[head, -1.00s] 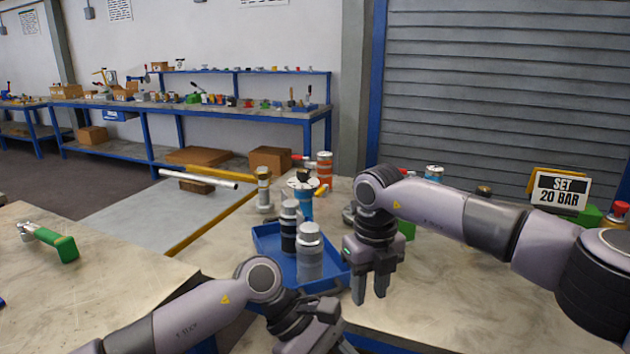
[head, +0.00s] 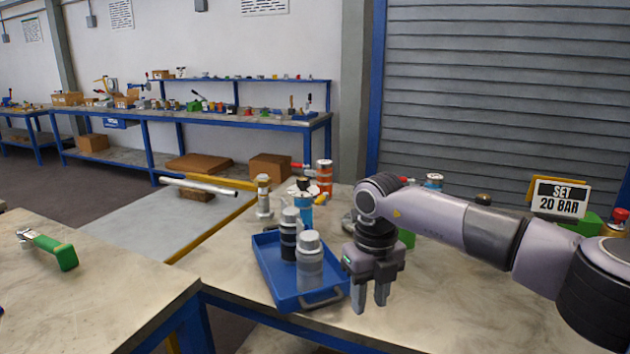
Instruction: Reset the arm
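My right gripper (head: 370,296) points down over the bench, just right of the blue tray (head: 277,282). Its two fingers are apart with nothing between them. My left arm and gripper are out of the head view. The tray holds a dark bottle with a grey cap (head: 289,236) and a grey bottle (head: 309,262), both upright.
Behind the tray stand a blue vessel (head: 303,203), a metal flanged piece (head: 263,197) and an orange vessel (head: 324,177). A sign reading "SET 20 BAR" (head: 559,197) stands at the right. A green-handled tool (head: 50,247) lies on the left bench. The bench front (head: 440,310) is clear.

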